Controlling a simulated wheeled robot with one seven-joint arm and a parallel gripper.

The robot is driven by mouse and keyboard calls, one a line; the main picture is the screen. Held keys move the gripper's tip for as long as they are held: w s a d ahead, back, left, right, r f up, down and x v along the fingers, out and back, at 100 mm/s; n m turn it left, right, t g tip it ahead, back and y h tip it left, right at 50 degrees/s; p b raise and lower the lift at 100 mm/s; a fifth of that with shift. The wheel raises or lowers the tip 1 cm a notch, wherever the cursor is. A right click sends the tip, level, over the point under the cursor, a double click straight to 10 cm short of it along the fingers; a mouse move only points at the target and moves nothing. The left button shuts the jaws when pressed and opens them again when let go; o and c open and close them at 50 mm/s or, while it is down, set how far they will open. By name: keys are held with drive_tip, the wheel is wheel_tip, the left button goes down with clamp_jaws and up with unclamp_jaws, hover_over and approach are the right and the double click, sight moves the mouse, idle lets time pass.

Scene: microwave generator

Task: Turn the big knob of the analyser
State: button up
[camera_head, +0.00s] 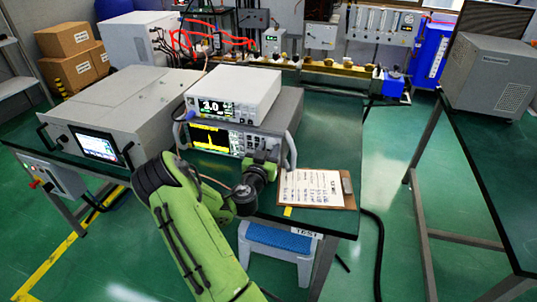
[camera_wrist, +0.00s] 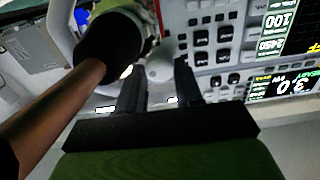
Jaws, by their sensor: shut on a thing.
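The analyser (camera_head: 285,125) is the grey box with a yellow spectrum trace on its screen, standing on the table under a smaller white instrument. My gripper (camera_head: 262,168) is in front of the right part of its front panel and hides the knob in the head view. In the wrist view my gripper (camera_wrist: 158,82) has its two dark fingers on either side of the big light-grey knob (camera_wrist: 159,68), shut on it. Part of the knob is hidden by the fingers. Panel buttons and the lit screen show beside it, upside down.
A brown cable (camera_wrist: 45,110) with a black connector (camera_wrist: 108,45) crosses close by the left finger in the wrist view. The white instrument (camera_head: 238,92) sits on the analyser. A clipboard (camera_head: 312,188) lies to the right; a large grey unit (camera_head: 120,100) stands left.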

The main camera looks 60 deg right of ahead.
drive_tip(key=shift+n, duration=0.8)
drive_tip(key=o, duration=1)
drive_tip(key=shift+o, duration=0.2)
